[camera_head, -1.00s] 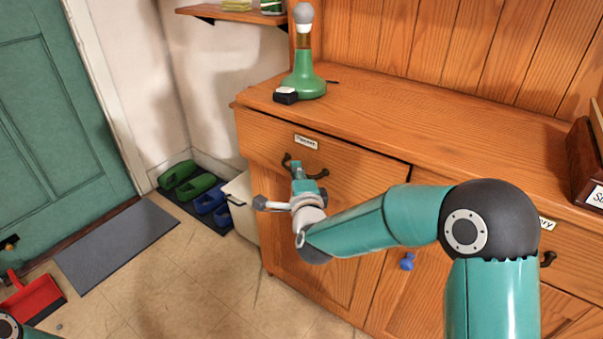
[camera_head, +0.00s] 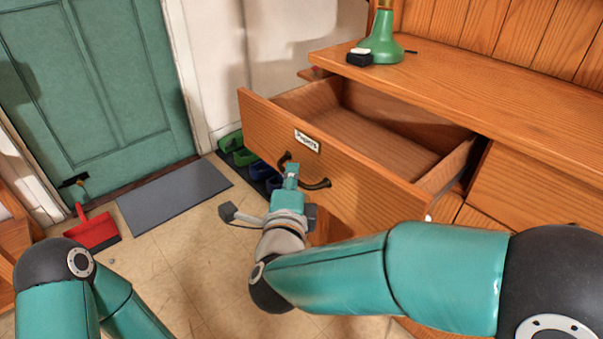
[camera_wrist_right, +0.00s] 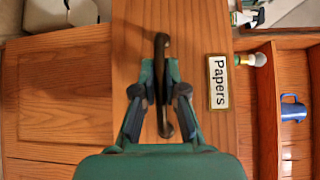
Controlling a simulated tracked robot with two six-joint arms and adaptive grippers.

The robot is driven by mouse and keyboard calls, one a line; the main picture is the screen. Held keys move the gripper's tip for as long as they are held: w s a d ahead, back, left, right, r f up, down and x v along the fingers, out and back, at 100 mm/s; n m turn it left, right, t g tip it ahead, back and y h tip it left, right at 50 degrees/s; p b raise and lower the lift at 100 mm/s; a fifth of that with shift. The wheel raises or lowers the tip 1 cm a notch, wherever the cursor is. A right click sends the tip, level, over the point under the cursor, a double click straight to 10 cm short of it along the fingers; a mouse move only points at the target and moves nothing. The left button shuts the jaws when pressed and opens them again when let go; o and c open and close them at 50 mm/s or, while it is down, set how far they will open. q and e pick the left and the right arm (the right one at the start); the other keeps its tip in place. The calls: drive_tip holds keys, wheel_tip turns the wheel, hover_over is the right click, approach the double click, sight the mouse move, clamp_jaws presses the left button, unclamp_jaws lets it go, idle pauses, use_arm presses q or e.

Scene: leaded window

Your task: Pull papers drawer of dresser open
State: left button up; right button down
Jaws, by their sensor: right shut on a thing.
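The papers drawer (camera_head: 370,180) of the wooden dresser (camera_head: 500,108) stands well open in the head view, and its inside looks empty. Its front carries a white "Papers" label (camera_head: 306,141) and a dark curved handle (camera_head: 316,184). My right gripper (camera_head: 290,178) is at the drawer front, shut on the handle. In the right wrist view the fingers (camera_wrist_right: 163,95) are on either side of the handle (camera_wrist_right: 162,60), beside the label (camera_wrist_right: 218,82). My left arm (camera_head: 75,290) shows at the lower left, but its gripper is out of view.
A green lamp-like object (camera_head: 380,45) and a small black-and-white block (camera_head: 359,56) stand on the dresser top. A grey mat (camera_head: 173,194), a red dustpan (camera_head: 93,231) and green shoes (camera_head: 237,150) lie on the floor near the green door (camera_head: 100,80).

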drive_tip(key=shift+f, duration=0.25)
drive_tip(key=c, duration=1.2)
unclamp_jaws()
drive_tip(key=shift+c, duration=0.2)
drive_tip(key=shift+o, duration=0.2)
drive_tip(key=shift+r, duration=0.1)
drive_tip(key=s, duration=0.7)
drive_tip(key=shift+s+a+r, duration=0.2)
drive_tip(key=shift+a, duration=0.2)
drive_tip(key=shift+f, duration=0.1)
